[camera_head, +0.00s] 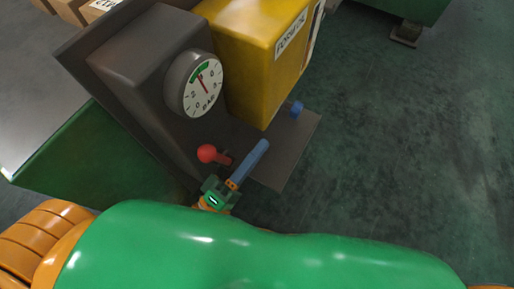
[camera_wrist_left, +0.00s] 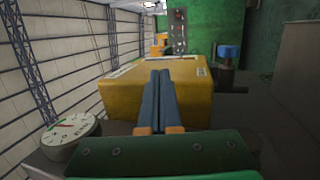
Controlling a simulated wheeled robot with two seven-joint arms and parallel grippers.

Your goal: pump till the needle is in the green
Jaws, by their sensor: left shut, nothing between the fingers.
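The round white gauge (camera_head: 203,88) marked BAR sits on the dark grey housing. Its thin red needle points up toward the green arc; the exact reading is too small to be sure. The gauge also shows at lower left in the left wrist view (camera_wrist_left: 68,131). A red ball knob (camera_head: 207,153) on a short lever stands below the gauge. My left gripper (camera_head: 264,145) has its blue fingers shut and empty, just right of the red knob and apart from it. Its fingers also show in the left wrist view (camera_wrist_left: 160,74). My right gripper is not in view.
A yellow oil tank (camera_head: 252,60) stands right of the gauge, with a blue knob (camera_head: 297,107) near its base. Cardboard boxes (camera_head: 97,9) are at upper left. A grey-green floor (camera_head: 400,140) is open on the right.

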